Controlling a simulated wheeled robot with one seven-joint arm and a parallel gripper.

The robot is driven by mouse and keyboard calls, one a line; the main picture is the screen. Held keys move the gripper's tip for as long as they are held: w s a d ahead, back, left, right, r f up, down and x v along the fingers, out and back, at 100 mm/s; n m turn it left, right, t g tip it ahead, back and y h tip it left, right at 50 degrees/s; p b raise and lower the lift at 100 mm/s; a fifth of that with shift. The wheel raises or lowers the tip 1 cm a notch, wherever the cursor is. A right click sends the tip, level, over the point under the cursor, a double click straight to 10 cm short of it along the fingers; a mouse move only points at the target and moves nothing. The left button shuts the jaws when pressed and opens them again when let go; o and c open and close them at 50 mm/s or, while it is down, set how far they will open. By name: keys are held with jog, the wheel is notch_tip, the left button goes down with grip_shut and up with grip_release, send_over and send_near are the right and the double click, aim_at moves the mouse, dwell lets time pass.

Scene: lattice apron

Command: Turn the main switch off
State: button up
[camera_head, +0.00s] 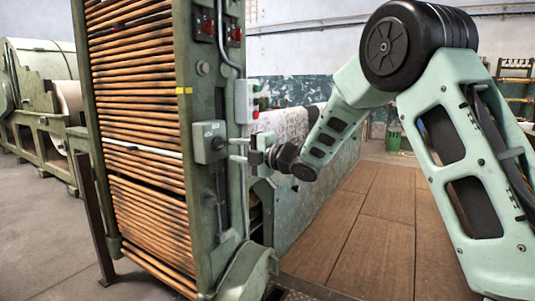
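A grey switch box (209,142) is fixed to the front post of the tall green machine frame, with a dark round knob on its right side. I take it to be the main switch; its exact handle position is too small to tell. My gripper (236,150) reaches in from the right, with its two pale fingers apart, one above the other. The fingertips are close to the right side of the box near the knob. I cannot tell whether they touch it. Nothing shows held between them.
A small push-button box (246,101) with green and red buttons sits just above my gripper. Red switches (236,34) are higher on the post. The frame (180,200) holds stacked wooden rods. Wooden floor boards (370,225) lie clear at right; a green bin (393,138) stands behind.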

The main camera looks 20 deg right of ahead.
jog(key=p+v, duration=0.1)
jog(key=v, duration=0.9)
jog(key=shift+s+d, duration=0.2)
jog(key=shift+s, duration=0.15)
jog(key=s+a+f+m+g+h, duration=0.65)
jog(key=s+a+f+m, duration=0.35)
jog(key=s+a+m, duration=0.25)
jog(key=s+a+f+m+g+h, duration=0.1)
jog(key=s+f+m+g+h, duration=0.2)
jog(key=s, duration=1)
jog(key=s+a+f+m+g, duration=0.15)
jog(key=s+g, duration=0.35)
jog(key=s, duration=0.7)
notch_tip(320, 180, up, 31)
jog(key=p, duration=3.1)
jog(key=shift+s+d+m, duration=0.25)
jog(key=shift+d+m, duration=0.05)
jog(key=shift+m, duration=0.1)
